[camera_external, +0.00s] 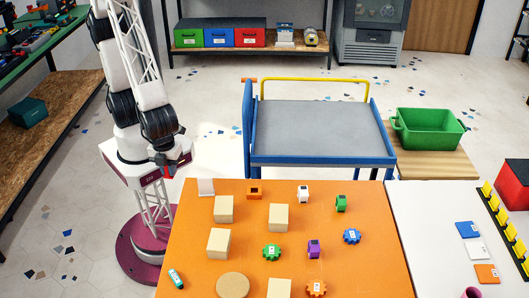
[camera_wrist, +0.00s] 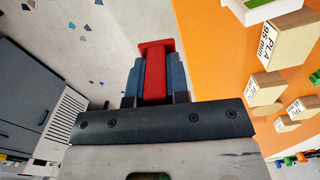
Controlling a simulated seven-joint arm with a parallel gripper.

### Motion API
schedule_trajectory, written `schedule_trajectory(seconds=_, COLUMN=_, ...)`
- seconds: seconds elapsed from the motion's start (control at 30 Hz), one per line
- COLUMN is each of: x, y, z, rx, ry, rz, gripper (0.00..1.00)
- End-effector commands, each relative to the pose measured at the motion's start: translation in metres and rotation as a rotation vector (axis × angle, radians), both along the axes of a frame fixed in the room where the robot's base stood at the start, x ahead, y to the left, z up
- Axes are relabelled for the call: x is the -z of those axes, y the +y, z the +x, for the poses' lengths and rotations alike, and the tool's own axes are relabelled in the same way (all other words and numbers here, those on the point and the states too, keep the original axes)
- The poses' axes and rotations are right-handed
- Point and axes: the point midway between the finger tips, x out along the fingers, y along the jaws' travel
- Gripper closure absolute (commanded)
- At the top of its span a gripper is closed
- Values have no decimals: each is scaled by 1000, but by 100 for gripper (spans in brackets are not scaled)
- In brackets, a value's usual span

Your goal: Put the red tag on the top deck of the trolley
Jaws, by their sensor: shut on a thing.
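The red tag (camera_wrist: 156,52) is a small red piece with a wider head. It sits between the blue fingers of my gripper (camera_wrist: 155,76), which is shut on it. The wrist view shows the tag over the pale floor, just left of the orange table edge. The trolley stands behind the table, with a bare grey top deck (camera_external: 320,125), blue rims and a yellow handle. My gripper is well left of it and apart from it.
The orange table (camera_external: 200,280) holds several wooden blocks (camera_external: 219,242), gears and small coloured parts. A green bin (camera_external: 428,128) stands right of the trolley on a wooden surface. A blue post (camera_external: 247,125) rises at the trolley's left edge. Open floor lies between my arm and the trolley.

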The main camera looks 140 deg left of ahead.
Motion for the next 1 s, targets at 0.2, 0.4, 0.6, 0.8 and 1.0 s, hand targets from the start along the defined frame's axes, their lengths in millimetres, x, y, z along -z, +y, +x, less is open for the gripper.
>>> schedule_trajectory(seconds=0.2, x=-59, y=0, z=1, rx=0, ry=-6, rz=-2, gripper=100)
schedule_trajectory(seconds=0.4, x=-106, y=0, z=1, rx=0, ry=-5, rz=-1, gripper=100)
schedule_trajectory(seconds=0.6, x=-125, y=9, z=4, rx=-22, ry=1, rz=0, gripper=100)
schedule_trajectory(seconds=0.8, x=-125, y=28, z=14, rx=-67, ry=0, rz=0, gripper=100)
schedule_trajectory(seconds=1.0, x=-125, y=55, z=25, rx=-129, ry=1, rz=-1, gripper=100)
